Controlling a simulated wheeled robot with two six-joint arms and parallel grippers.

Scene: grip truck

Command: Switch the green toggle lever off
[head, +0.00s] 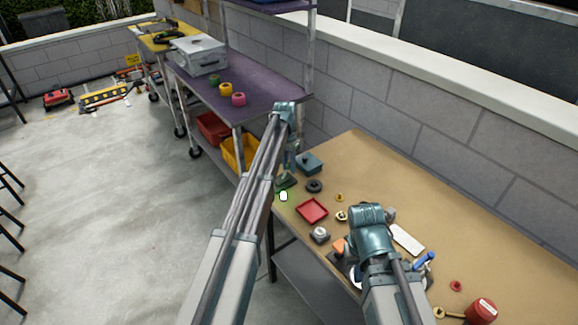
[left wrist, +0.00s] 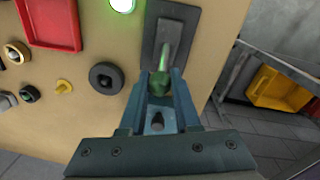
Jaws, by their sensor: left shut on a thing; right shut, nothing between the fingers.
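The green toggle lever (left wrist: 162,82) stands on a dark base plate (left wrist: 186,22) at the table's edge. Its grey stem and green tip show in the left wrist view. My left gripper (left wrist: 160,92) is shut on the lever's green end. In the head view my left gripper (head: 290,168) is over the table's far left corner and hides most of the lever. A lit green lamp (left wrist: 122,4) is beside the plate; it glows in the head view (head: 283,196). My right gripper (head: 368,218) is shut and empty above the table's middle; its fingertips are hard to make out.
A red tray (head: 312,210), a dark ring (head: 314,186), a blue-grey box (head: 309,163) and several small parts lie on the tan table (head: 440,215). A purple cart (head: 262,92) stands behind, with a yellow bin (head: 240,155) below. A block wall borders the table's right.

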